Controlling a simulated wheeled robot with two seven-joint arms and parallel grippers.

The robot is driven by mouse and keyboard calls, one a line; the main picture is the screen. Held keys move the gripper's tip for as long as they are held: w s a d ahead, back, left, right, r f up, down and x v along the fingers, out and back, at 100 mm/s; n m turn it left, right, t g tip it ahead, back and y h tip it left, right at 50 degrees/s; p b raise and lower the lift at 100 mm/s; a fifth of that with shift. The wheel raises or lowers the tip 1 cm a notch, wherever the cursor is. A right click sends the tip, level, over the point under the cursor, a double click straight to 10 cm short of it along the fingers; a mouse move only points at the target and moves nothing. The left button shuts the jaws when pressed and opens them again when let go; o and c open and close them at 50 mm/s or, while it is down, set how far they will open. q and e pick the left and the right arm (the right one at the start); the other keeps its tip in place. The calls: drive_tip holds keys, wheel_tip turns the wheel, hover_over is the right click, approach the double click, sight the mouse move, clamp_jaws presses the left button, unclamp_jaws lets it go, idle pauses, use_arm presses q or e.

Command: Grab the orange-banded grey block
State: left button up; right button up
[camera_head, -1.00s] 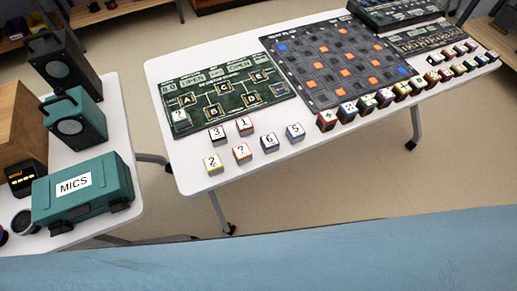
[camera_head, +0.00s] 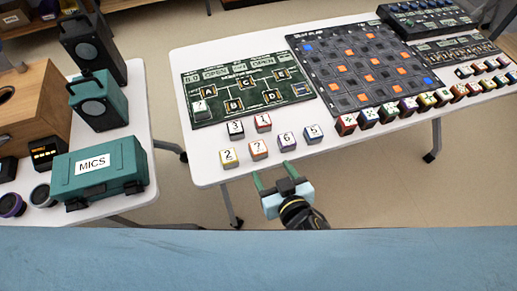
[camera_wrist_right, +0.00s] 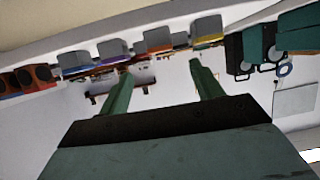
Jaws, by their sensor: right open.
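The orange-banded grey block (camera_head: 258,149) sits near the front edge of the white table, with a white top marked "?". It stands between the yellow-banded "2" block (camera_head: 229,158) and the purple-banded "6" block (camera_head: 286,140). My right gripper (camera_head: 272,174) is open and empty at the table's front edge, short of the block and apart from it. In the right wrist view the orange-banded block (camera_wrist_right: 157,40) shows ahead, between and beyond the open fingers (camera_wrist_right: 160,78). My left gripper is not in view.
Blocks "3" (camera_head: 235,129), "1" (camera_head: 263,122) and "5" (camera_head: 314,132) stand close by. A green board (camera_head: 225,107) and a dark grid board (camera_head: 365,70) lie behind. A teal MICS case (camera_head: 100,171) is on the left table.

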sight(261, 154)
drive_tip(key=x, duration=0.5)
drive_tip(key=shift+b, duration=0.3)
drive_tip(key=shift+x, duration=0.95)
drive_tip(key=shift+b+x, duration=0.55)
drive_tip(key=shift+x, duration=1.75)
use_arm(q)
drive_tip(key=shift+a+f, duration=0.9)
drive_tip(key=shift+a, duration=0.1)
use_arm(e)
drive_tip(key=shift+f, duration=0.1)
drive_tip(key=shift+c, duration=0.4)
drive_tip(key=c, duration=1)
